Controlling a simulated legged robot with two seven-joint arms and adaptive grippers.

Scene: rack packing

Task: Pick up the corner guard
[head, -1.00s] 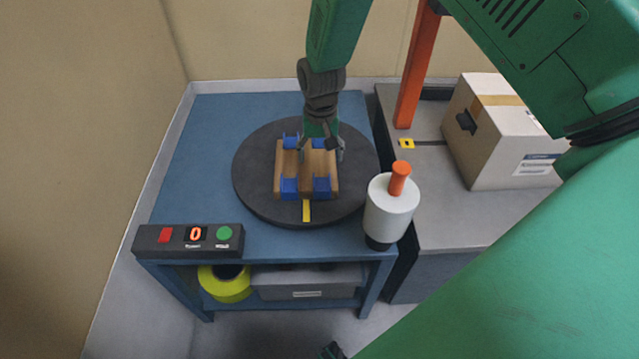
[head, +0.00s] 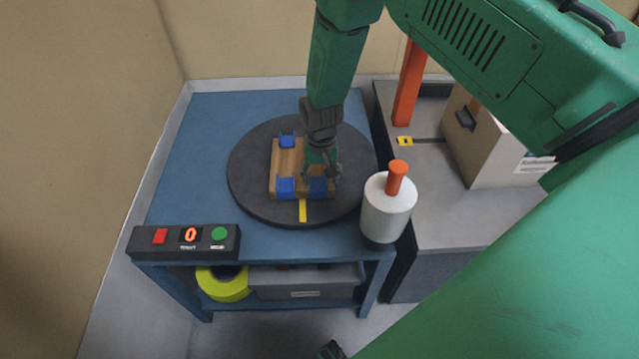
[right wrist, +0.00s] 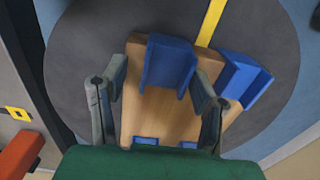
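A wooden block (head: 289,158) lies on a dark round turntable (head: 246,185) with blue corner guards at its corners. The front right guard (head: 320,187) also shows in the right wrist view (right wrist: 168,62), between my finger tips. My right gripper (head: 322,172) is open above the block's right side; its fingers (right wrist: 155,90) stand apart on either side of that guard, with gaps. The front left guard (right wrist: 243,78) is beside it. The back left guard (head: 287,141) is clear; the back right one is hidden by my gripper in the head view. A small dark tip at the bottom edge may be my left gripper.
A white cylinder with an orange handle (head: 388,207) stands at the blue table's (head: 192,155) right front corner. A button box (head: 184,242) sits at the left front. A carton (head: 500,145) and an orange post (head: 409,88) stand on the grey bench at right.

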